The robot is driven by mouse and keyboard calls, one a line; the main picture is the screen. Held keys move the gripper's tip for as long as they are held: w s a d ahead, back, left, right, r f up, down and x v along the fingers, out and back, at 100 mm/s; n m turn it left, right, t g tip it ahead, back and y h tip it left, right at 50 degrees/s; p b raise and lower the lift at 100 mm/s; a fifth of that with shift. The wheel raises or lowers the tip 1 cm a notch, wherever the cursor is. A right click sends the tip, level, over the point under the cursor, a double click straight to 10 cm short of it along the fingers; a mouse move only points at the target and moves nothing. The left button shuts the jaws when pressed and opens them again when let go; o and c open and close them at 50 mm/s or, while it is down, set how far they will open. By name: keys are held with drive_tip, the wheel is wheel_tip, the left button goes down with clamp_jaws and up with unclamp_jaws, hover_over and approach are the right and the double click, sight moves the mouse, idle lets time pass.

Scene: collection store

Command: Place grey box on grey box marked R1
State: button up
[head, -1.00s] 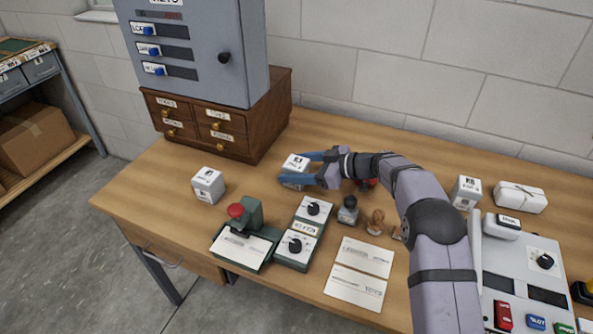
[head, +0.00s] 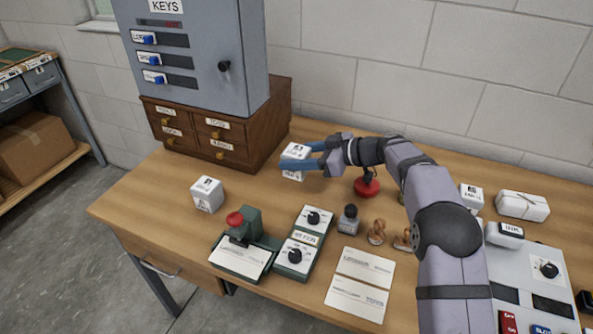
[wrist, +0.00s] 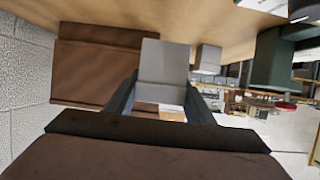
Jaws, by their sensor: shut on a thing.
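A pale grey box (head: 292,175) with dark printing is between the blue fingers of my gripper (head: 303,160), in front of the wooden drawers. My gripper is shut on it, and the box looks raised off the bench. In the wrist view the held box (wrist: 163,62) fills the space between the fingers (wrist: 160,100). A second pale grey box (head: 207,196) stands on the bench at the left; it also shows in the wrist view (wrist: 207,58). A third (head: 471,197) stands at the right, beyond my arm. I cannot read which is marked R1.
The wooden drawers (head: 212,135) carry a grey key cabinet (head: 195,50) close behind the held box. A green press with a red knob (head: 236,218), dial units (head: 297,253), stamps (head: 348,220) and cards (head: 362,285) occupy the front. Bench around the left box is clear.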

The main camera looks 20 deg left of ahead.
sight(296, 151)
drive_tip(key=shift+r, duration=1.55)
